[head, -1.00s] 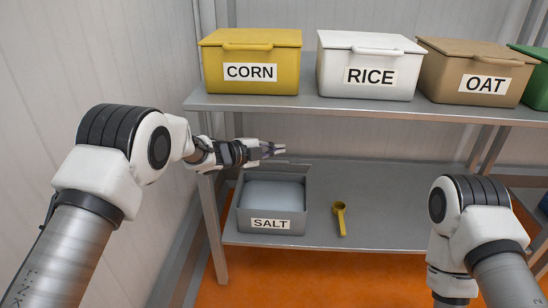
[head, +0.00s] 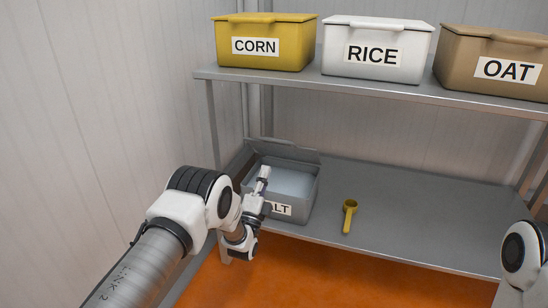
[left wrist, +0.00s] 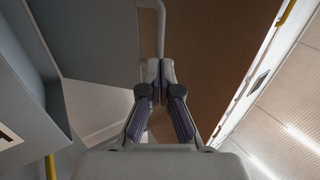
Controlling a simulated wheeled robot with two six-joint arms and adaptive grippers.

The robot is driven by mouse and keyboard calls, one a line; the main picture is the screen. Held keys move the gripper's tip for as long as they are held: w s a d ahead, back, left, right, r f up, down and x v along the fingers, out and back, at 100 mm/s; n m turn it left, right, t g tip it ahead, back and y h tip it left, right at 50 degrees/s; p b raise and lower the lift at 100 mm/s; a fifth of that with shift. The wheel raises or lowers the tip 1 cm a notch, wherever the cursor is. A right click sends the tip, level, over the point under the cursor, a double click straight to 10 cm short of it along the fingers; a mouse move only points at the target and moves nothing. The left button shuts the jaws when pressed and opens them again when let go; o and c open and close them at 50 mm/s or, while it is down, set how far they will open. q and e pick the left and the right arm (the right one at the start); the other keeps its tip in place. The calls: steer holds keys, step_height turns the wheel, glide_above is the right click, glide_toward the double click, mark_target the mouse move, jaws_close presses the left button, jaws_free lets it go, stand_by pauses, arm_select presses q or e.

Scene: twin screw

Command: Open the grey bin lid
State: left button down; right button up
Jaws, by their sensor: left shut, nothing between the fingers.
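The grey bin (head: 300,207) labelled SALT stands on the lower shelf, partly hidden by my left arm. Its lid (head: 287,150) is raised along the back edge, and pale contents show inside. My left gripper (head: 264,172) is shut and empty, pointing up in front of the bin's left part; the head view does not show clearly whether it touches the bin. In the left wrist view my gripper (left wrist: 160,72) has its fingertips together below a pale handle-like bar. My right gripper is out of view.
A yellow scoop (head: 349,215) lies on the lower shelf (head: 400,215), right of the bin. The upper shelf (head: 370,90) holds the CORN bin (head: 265,48), RICE bin (head: 375,68) and OAT bin (head: 495,45). The lower shelf is clear right of the scoop.

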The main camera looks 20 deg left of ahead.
arm_select(q)
steer(key=b+x, duration=0.3)
steer(key=x, duration=0.5)
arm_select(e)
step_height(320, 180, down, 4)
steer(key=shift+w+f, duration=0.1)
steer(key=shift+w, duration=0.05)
